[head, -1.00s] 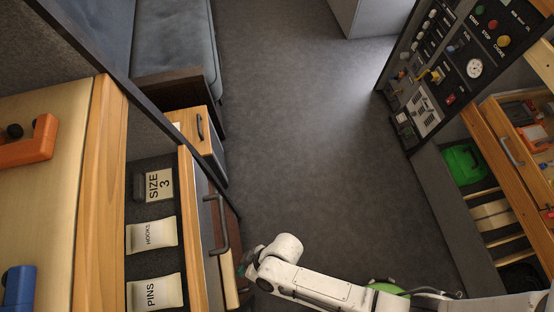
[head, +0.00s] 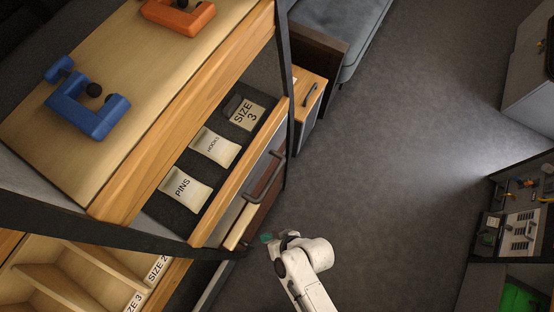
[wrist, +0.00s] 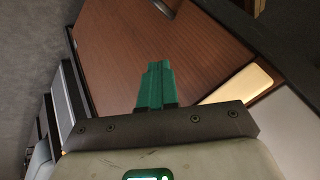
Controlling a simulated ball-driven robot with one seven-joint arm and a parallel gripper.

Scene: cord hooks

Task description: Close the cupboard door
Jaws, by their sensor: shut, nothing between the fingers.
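A brown wood-grain panel with a pale edge, which looks like the cupboard door (head: 264,216), shows below the open drawer at the bench's right side. My gripper (head: 266,238) is beside the lower end of this panel in the head view. Its green fingers (wrist: 155,85) are shut together and empty, pointing at the panel. Whether they touch it I cannot tell.
An open drawer (head: 240,185) with labelled packets juts out above the panel. A dark post (head: 284,90) stands at the bench corner. Orange (head: 180,14) and blue (head: 88,108) clamps lie on the bench top. Open grey floor (head: 390,180) lies to the right.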

